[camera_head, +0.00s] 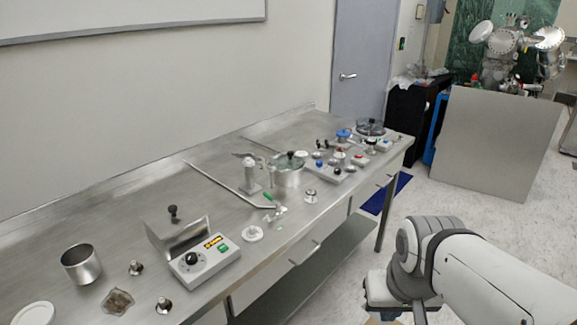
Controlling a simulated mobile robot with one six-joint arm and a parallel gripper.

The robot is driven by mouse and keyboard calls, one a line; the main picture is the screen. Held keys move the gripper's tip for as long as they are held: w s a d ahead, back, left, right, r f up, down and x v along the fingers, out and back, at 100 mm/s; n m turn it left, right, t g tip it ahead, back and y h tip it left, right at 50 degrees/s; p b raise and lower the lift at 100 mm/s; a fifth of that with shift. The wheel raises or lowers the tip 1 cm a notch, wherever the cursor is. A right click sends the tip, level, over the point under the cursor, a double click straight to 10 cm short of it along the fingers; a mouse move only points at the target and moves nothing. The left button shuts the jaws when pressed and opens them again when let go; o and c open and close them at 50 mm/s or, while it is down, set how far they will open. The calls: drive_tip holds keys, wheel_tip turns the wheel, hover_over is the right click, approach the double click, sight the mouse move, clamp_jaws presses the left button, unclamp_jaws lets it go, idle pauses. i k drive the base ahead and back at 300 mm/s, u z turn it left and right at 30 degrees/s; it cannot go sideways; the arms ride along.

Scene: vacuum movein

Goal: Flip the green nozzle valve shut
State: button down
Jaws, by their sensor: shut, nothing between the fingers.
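The green nozzle valve (268,197) is a small green lever on a metal nozzle fitting (277,211) near the front edge of the steel bench. The green lever slants up and to the left from the fitting. It is too small to tell whether the valve is open or shut. My arm (450,265) is at the lower right, over the floor in front of the bench and well apart from the valve. Its fingertips do not show in the picture.
The steel bench (110,215) runs from lower left to upper right. A control box (205,260), a metal cup (81,264), a white disc fitting (252,233) and a pot (288,172) stand on it.

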sight(279, 204)
drive_tip(key=i, duration=1.35)
drive_tip(key=u, duration=0.05)
